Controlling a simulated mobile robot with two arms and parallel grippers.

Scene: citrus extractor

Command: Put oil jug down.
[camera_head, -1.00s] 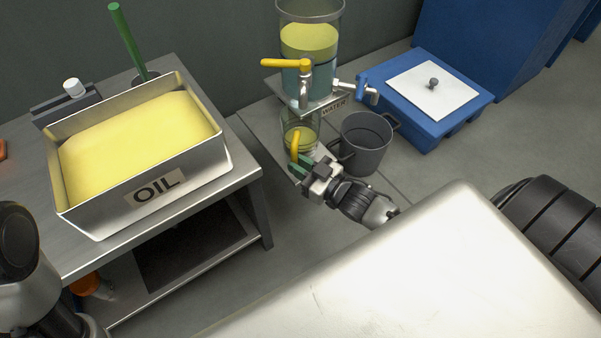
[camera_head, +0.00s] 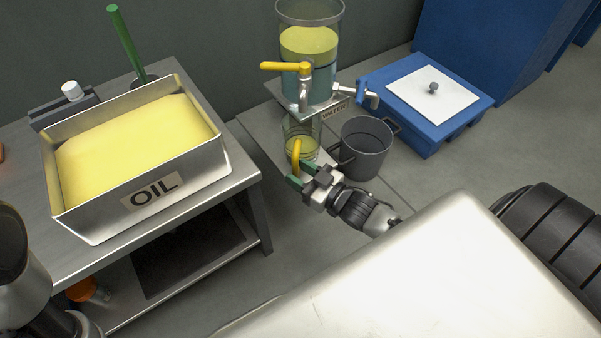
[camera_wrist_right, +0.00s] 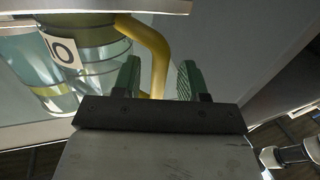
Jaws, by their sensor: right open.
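The oil jug (camera_head: 301,131) is a clear jug with yellow liquid and a yellow handle (camera_head: 296,153). It stands upright on the low grey platform, below the yellow-handled tap of the tall cylinder. My right gripper (camera_head: 296,174) is open at the handle, with green finger pads. In the right wrist view, the jug (camera_wrist_right: 92,62) is at the left and its handle comes down between the two open fingers (camera_wrist_right: 157,85); I cannot tell whether either finger touches it. My left gripper is not in view; only part of my left arm shows at the lower left.
The cylinder (camera_head: 310,45) with yellow and blue-green layers stands above the jug on a metal shelf. A dark grey pot (camera_head: 366,150) is close on the jug's right. A steel OIL tank (camera_head: 178,197) sits on the left table. A blue box (camera_head: 440,125) is behind right.

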